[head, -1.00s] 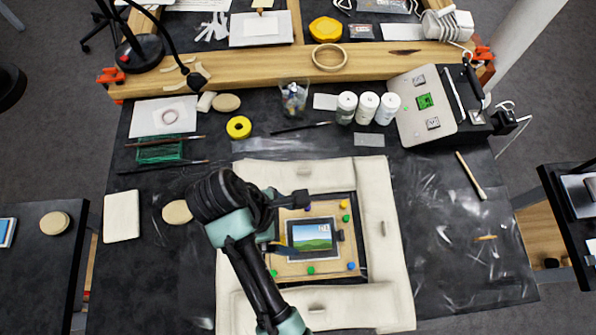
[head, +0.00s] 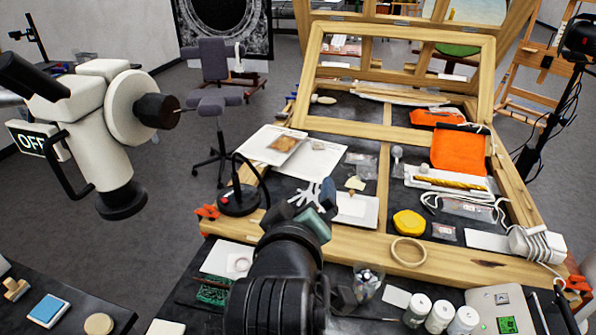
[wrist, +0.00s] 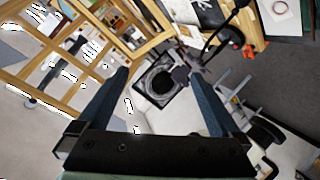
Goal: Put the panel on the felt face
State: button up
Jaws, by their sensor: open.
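The small framed landscape panel and the pale padded frame around it are out of both current views. No felt face can be made out for certain. My gripper (wrist: 157,76) is open and empty in the wrist view, its two dark blue fingers spread wide. Between them, far off, I see floor, a grey chair and a dark print with a ring.
A black lamp base (head: 240,200), a wooden ring (head: 408,251) and white bottles (head: 440,316) are near the arm. Open floor lies beyond.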

notch_tip(320, 180, up, 18)
jog(key=s+m+t+y, duration=0.1)
jog(key=s+m+t, duration=0.15)
jog(key=t, duration=0.45)
jog(key=s+r+m+t, duration=0.2)
jog(key=s+r, duration=0.3)
jog(key=r, duration=0.3)
jog(key=s+r+m+t+y, duration=0.1)
jog(key=s+r+t, duration=0.3)
jog(key=r, duration=0.5)
jog(key=shift+s+a+m+t, duration=0.4)
jog(key=shift+s+m, duration=0.25)
jog(key=shift+s, duration=0.45)
jog(key=shift+r, duration=0.1)
notch_tip(320, 180, down, 4)
jog(key=b, duration=0.4)
jog(key=shift+w, duration=0.15)
